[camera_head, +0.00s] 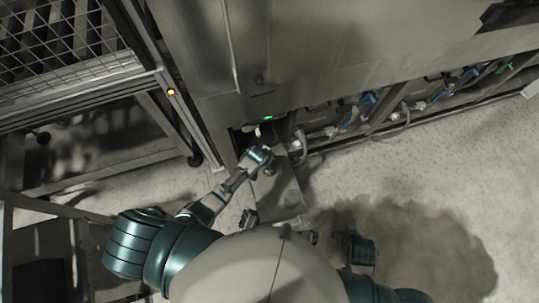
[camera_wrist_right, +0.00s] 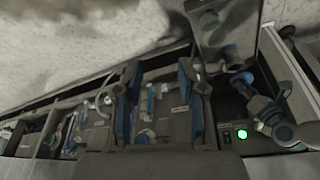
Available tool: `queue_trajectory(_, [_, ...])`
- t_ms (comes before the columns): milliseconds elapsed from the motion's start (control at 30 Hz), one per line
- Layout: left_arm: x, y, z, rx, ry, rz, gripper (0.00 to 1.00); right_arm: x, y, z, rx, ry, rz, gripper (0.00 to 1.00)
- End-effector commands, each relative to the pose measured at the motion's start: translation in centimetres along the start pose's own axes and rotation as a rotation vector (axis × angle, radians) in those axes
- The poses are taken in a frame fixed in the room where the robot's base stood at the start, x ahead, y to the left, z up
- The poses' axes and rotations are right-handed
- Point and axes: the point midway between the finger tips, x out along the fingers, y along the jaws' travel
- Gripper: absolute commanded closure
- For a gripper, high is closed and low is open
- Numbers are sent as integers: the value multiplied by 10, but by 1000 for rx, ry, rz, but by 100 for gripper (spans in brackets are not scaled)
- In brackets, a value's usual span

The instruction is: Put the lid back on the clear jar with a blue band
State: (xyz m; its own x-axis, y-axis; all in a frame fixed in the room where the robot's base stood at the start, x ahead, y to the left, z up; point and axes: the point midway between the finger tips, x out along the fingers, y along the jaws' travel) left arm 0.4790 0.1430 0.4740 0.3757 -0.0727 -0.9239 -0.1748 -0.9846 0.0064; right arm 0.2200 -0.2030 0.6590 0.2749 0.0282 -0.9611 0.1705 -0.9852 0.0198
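The end of my left arm (camera_head: 258,152) reaches over a grey box toward the machine front. A small pale piece shows at its tip, and I cannot tell whether it is a fingertip or the lid. The same arm end appears at the right of the right wrist view (camera_wrist_right: 268,108). No lid is clearly seen.
The grey box (camera_head: 278,190) has a small round fitting on top. Behind it is the metal machine (camera_head: 320,50) with a green light (camera_head: 268,117). Hoses and blue fittings (camera_head: 367,100) fill its lower recess. A mesh-sided frame (camera_head: 70,75) stands left. The floor (camera_head: 440,165) at right is open.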

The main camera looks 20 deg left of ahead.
Motion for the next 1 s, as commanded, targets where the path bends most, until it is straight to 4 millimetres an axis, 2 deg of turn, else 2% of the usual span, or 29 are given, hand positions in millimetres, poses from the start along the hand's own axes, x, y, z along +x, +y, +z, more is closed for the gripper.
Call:
queue_trajectory(400, [11,3,4,2,0,0,90,12,-4,-45,-7,221,-15,60])
queue_trajectory(1000, [34,3,13,2,0,-1,90,8,-14,-108,-11,545,-38,60])
